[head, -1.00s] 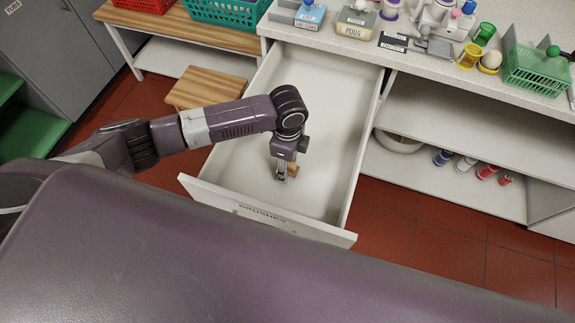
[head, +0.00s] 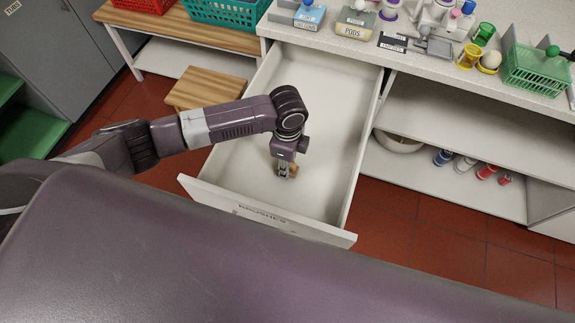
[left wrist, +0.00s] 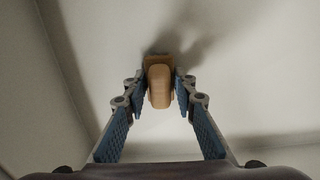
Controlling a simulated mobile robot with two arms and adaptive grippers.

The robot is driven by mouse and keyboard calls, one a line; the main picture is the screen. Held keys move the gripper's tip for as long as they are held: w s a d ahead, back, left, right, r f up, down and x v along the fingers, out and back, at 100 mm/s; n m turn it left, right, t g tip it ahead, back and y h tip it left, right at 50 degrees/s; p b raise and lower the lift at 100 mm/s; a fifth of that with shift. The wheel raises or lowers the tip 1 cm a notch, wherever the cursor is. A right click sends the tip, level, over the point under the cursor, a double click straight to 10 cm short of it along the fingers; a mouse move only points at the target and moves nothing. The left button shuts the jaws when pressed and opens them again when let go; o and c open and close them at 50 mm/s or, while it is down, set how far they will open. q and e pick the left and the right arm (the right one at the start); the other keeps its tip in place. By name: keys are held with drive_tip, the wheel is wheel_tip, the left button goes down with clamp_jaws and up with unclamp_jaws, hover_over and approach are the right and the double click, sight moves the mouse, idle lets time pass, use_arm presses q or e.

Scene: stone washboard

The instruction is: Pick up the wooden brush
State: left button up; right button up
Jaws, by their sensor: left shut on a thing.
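The wooden brush (left wrist: 160,86) is a small tan block between the two blue-padded fingers in the left wrist view. My left gripper (left wrist: 160,90) is shut on it, with the fingers on either side of the wood. In the head view my left gripper (head: 283,172) points down inside the open drawer (head: 318,95), near its front. There a bit of the brush (head: 293,168) shows beside the fingers; the rest is hidden. I cannot tell whether the brush still touches the drawer floor. My right gripper is not in view.
The drawer's walls and labelled front panel (head: 215,201) surround the gripper; the rest of its floor looks empty. A white counter (head: 400,62) with boxes and cups is behind. Shelves (head: 455,125) are at right, and a wooden stool (head: 205,88) is at left.

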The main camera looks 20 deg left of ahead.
use_arm(q)
wheel_tip(320, 180, up, 20)
drive_tip(key=b, duration=0.1)
drive_tip(key=shift+f, duration=0.1)
drive_tip(key=o, duration=0.4)
drive_tip(key=shift+c, duration=1.3)
